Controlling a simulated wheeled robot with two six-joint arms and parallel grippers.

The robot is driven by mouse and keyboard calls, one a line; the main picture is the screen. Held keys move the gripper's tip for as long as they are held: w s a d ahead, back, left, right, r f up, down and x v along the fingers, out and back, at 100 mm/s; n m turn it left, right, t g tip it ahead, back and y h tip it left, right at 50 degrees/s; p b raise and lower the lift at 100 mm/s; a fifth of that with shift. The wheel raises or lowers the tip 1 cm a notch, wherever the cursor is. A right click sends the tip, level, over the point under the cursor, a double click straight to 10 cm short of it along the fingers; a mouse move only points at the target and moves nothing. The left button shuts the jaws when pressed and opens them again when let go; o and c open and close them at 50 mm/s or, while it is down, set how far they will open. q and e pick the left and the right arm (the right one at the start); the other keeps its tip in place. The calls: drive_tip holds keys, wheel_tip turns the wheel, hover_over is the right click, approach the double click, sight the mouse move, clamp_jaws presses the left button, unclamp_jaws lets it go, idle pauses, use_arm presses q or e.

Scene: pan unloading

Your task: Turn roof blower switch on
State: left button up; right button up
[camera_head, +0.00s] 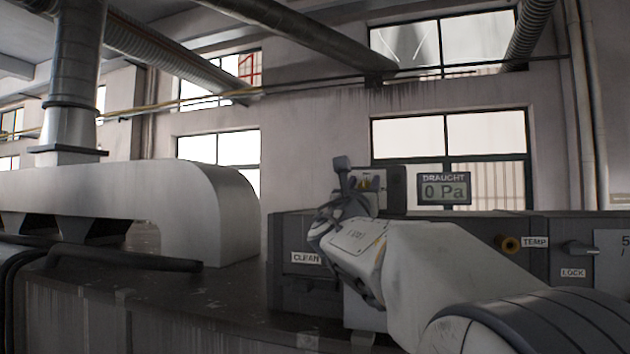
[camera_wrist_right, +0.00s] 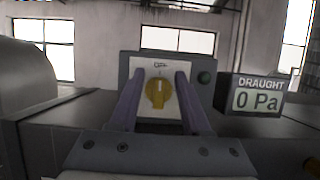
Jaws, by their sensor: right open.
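In the head view my right gripper (camera_head: 358,185) is in front of the box (camera_head: 393,188) and hides most of the knob. The draught display (camera_head: 444,189) reads 0 Pa. My left gripper is not in view.
The box and display stand on a dark grey cabinet (camera_head: 290,235) with a CLEAN label (camera_head: 306,258), a TEMP knob (camera_head: 508,243) and a LOCK handle (camera_head: 580,248). A large pale duct (camera_head: 200,205) stands at the left. Free space lies above the cabinet.

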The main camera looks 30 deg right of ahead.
clamp_jaws()
drive_tip(key=shift+f, duration=0.15)
